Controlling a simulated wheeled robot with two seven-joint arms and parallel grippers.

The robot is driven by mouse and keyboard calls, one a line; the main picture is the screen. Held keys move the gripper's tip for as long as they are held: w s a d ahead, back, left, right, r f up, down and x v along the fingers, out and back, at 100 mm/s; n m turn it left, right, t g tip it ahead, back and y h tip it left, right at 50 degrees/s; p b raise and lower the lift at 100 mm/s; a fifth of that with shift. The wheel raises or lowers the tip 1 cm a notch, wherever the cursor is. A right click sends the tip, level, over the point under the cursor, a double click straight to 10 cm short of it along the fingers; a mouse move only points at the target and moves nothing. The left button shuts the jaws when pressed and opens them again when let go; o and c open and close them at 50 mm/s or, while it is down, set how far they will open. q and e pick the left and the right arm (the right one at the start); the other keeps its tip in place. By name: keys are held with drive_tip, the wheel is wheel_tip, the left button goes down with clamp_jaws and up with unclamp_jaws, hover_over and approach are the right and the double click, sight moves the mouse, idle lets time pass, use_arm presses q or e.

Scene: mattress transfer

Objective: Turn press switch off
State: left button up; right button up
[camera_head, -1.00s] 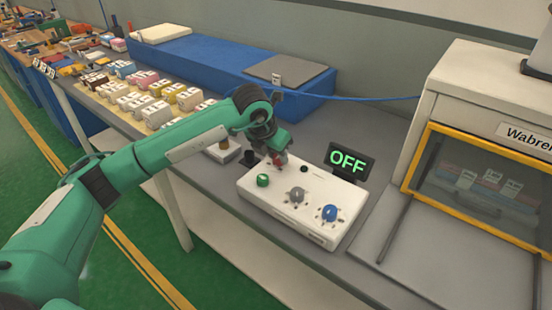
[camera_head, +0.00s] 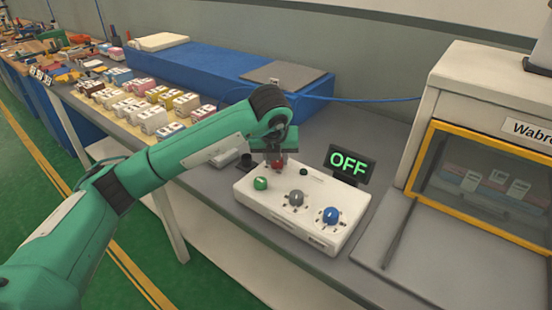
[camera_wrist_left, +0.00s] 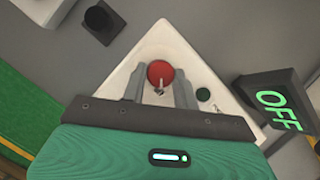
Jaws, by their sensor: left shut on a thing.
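A white control box (camera_head: 262,213) stands on the grey bench with a red knob (camera_head: 278,165), a green knob (camera_head: 261,183), a grey knob (camera_head: 296,199) and a blue knob (camera_head: 331,216) on its top. A dark display (camera_head: 348,164) behind it reads OFF in green. My left gripper (camera_head: 278,159) points down at the box's far left corner. In the left wrist view its two grey fingers are on either side of the red knob (camera_wrist_left: 160,73), shut on it. The display also shows there (camera_wrist_left: 277,104). My right gripper is not in view.
A white cabinet (camera_head: 480,82) with a yellow-framed window stands at the right. A small black cylinder (camera_head: 246,161) stands left of the box. A blue block (camera_head: 215,70) runs along the wall, with rows of small boxes (camera_head: 152,120) in front of it.

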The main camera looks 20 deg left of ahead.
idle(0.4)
use_arm(q)
drive_tip(key=o, duration=1)
drive_tip(key=shift+c, duration=0.2)
drive_tip(key=shift+r, duration=0.1)
drive_tip(key=a+v, duration=0.1)
drive_tip(key=v, duration=1.2)
drive_tip(key=shift+d+r, duration=0.35)
drive_tip(key=shift+d, duration=0.15)
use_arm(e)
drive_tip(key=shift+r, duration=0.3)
use_arm(q)
drive_tip(key=shift+s, duration=0.1)
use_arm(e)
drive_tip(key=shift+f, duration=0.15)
